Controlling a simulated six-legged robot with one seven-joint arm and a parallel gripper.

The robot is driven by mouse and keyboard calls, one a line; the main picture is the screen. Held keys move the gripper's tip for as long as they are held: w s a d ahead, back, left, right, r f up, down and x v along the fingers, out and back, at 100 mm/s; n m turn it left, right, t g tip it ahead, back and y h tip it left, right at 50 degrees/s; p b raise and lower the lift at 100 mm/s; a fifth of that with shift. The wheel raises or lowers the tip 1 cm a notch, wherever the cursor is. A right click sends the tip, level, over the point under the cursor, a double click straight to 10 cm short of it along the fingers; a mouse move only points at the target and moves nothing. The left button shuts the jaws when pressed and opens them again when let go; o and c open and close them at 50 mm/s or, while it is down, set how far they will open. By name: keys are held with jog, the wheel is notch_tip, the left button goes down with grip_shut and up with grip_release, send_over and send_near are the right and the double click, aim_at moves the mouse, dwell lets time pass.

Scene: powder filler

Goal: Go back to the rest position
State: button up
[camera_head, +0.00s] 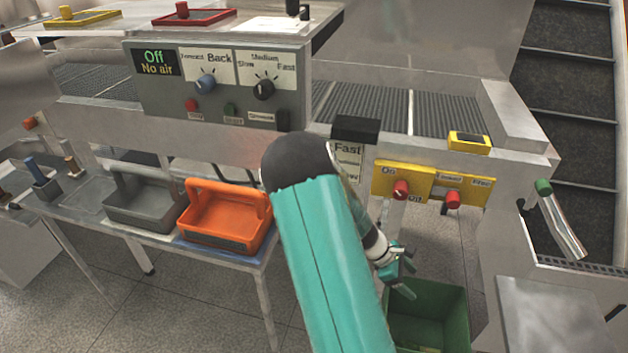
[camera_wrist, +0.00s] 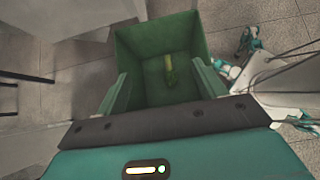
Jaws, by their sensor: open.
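My gripper (camera_head: 408,277) hangs at the end of my teal arm, over the green bin (camera_head: 456,305) on the floor. In the wrist view, my gripper (camera_wrist: 161,78) has its two green fingers spread wide with nothing between them. The green bin (camera_wrist: 128,48) opens below the fingers. A small yellow-green object (camera_wrist: 170,72) lies inside the bin; what it is cannot be told. My arm hides part of the bin in the head view.
The grey control panel (camera_head: 160,102) and the yellow switch plate (camera_head: 412,178) stand close behind my arm. An orange basket (camera_head: 222,215) and a grey basket (camera_head: 145,200) sit on the left table. A green-handled lever (camera_head: 560,220) sticks out at right.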

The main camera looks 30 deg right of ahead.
jog(key=w+a+r+m+t+y, duration=0.2)
jog(key=w+a+r+m+t, duration=0.15)
jog(key=a+r, duration=0.5)
jog(key=w+a+r+m+t+y, duration=0.2)
jog(key=w+a+r+t, duration=0.15)
jog(key=a+r, duration=0.5)
jog(key=s+a+r+m+t+y, duration=0.1)
jog(key=s+a+r+t, duration=0.1)
jog(key=s+a+r, duration=0.2)
jog(key=s+a+r+m+t+y, duration=0.1)
jog(key=s+a+r+m+t, duration=0.1)
jog(key=a+r, duration=0.9)
jog(key=s+a+t, duration=0.1)
jog(key=a, duration=0.2)
jog(key=shift+s+r, duration=0.3)
jog(key=shift+s, duration=0.05)
jog(key=shift+d+m, duration=0.1)
jog(key=shift+m, duration=0.15)
jog(key=c, duration=0.7)
jog(key=shift+c, duration=0.2)
